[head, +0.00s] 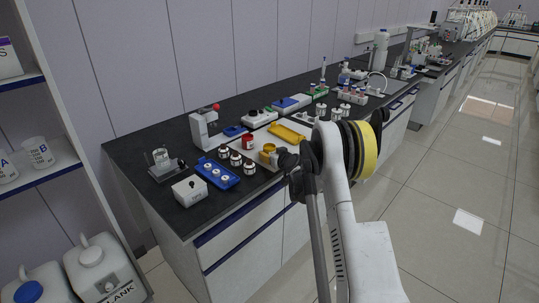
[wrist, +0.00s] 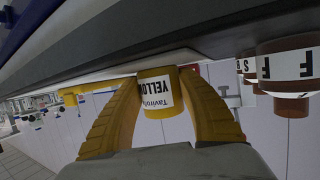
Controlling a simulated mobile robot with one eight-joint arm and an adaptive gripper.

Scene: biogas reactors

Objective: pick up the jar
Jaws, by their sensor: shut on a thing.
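The jar is yellow with a white label reading "YELLOW"; in the wrist view the jar (wrist: 158,108) appears upside down between the two yellow fingers of my gripper (wrist: 162,100). The fingers are shut on its sides. In the head view the yellow jar (head: 268,148) is at the front of the dark bench, just left of my gripper (head: 279,157), whose fingers are hard to make out there. Whether the jar touches the surface under it or is slightly raised, I cannot tell.
A red jar (head: 247,142) stands behind and left of the yellow one. Several small brown jars with white labels are close by, one (wrist: 285,72) showing at the right of the wrist view. A blue rack (head: 217,174) and a yellow tray (head: 287,134) are also on the bench.

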